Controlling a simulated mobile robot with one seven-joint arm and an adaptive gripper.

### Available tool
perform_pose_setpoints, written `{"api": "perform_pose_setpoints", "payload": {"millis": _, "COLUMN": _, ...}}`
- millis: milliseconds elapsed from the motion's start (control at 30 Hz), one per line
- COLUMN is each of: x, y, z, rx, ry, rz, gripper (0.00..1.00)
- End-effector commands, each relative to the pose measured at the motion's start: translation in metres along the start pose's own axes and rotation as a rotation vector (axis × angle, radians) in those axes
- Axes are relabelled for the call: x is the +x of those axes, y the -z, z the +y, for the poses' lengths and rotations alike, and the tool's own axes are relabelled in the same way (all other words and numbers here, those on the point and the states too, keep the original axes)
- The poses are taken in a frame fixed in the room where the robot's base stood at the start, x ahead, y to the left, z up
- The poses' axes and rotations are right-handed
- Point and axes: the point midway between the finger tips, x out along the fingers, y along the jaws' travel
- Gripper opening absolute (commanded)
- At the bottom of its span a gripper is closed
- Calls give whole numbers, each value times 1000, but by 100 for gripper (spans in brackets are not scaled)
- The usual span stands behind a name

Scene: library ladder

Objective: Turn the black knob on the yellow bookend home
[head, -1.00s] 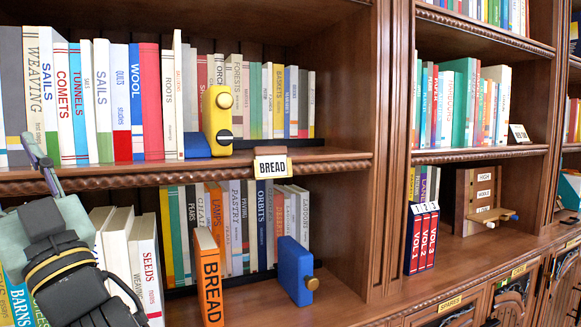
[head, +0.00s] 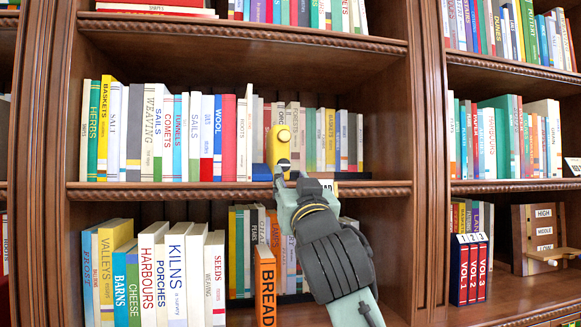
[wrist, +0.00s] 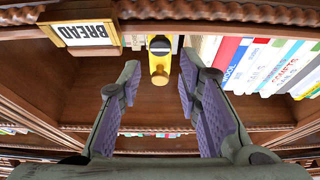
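In the wrist view, which is upside down, the bookend (wrist: 160,63) shows between my fingers, with the black knob (wrist: 159,45) above the brass knob (wrist: 160,80). My gripper (head: 284,174) is in front of the bookend, by the black knob. Its fingers (wrist: 160,75) are spread and empty.
The BREAD label (wrist: 86,34) hangs on the shelf edge beside the bookend and is mostly behind my gripper in the head view. Books (head: 210,135) stand left of the bookend. An orange BREAD book (head: 265,285) stands on the shelf below, near my arm.

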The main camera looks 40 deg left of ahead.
Motion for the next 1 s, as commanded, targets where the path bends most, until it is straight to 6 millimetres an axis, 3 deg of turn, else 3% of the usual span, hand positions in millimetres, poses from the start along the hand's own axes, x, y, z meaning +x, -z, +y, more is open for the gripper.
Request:
{"api": "perform_pose_setpoints", "payload": {"millis": 200, "x": 43, "y": 2, "z": -1, "rx": 0, "ry": 1, "rz": -1, "gripper": 32}}
{"api": "perform_pose_setpoints", "payload": {"millis": 400, "x": 65, "y": 1, "z": 0, "rx": 0, "ry": 0, "rz": 0, "gripper": 32}}
{"api": "perform_pose_setpoints", "payload": {"millis": 767, "x": 70, "y": 0, "z": 0, "rx": -1, "ry": 1, "rz": 2, "gripper": 32}}
{"api": "perform_pose_setpoints", "payload": {"millis": 1000, "x": 70, "y": 0, "z": 0, "rx": -1, "ry": 1, "rz": 1, "gripper": 16}}
